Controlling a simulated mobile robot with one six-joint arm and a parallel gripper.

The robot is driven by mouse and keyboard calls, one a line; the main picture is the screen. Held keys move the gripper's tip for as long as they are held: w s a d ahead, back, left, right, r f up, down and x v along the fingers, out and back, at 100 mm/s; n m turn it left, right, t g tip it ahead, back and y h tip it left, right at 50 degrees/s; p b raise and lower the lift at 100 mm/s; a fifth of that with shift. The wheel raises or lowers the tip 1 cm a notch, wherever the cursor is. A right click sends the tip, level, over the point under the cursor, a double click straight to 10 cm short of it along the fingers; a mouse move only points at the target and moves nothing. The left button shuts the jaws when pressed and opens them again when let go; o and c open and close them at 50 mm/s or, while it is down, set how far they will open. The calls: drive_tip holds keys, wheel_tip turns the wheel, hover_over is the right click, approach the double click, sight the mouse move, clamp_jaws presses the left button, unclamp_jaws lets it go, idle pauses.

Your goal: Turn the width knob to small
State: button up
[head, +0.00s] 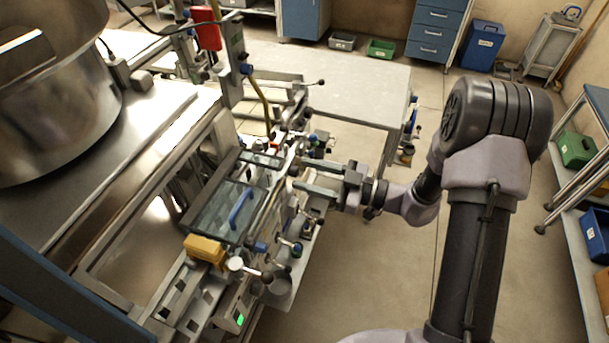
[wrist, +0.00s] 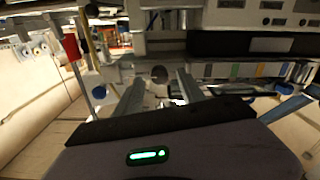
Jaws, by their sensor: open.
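My gripper (head: 300,174) is in the middle of the head view, reaching left from the arm toward the side of the machine. Its two fingers are apart. In the wrist view my gripper (wrist: 158,84) points at the machine's front, and a small dark round knob (wrist: 160,73) shows between the fingertips. I see nothing held. I cannot tell from the small picture whether this is the width knob, whether the fingers touch it, or how it is set. In the head view the spot in front of the fingertips is crowded with small machine parts.
The machine carries a glass-like cover with a blue handle (head: 241,208), a yellow block (head: 204,249) and several black-ended levers near the gripper. A large steel drum (head: 60,90) stands at the left. A grey table (head: 350,90) is behind. Open floor lies right of the machine.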

drive_tip(key=shift+w+a, duration=0.25)
drive_tip(key=shift+a, duration=0.25)
drive_tip(key=shift+c, duration=0.2)
clamp_jaws()
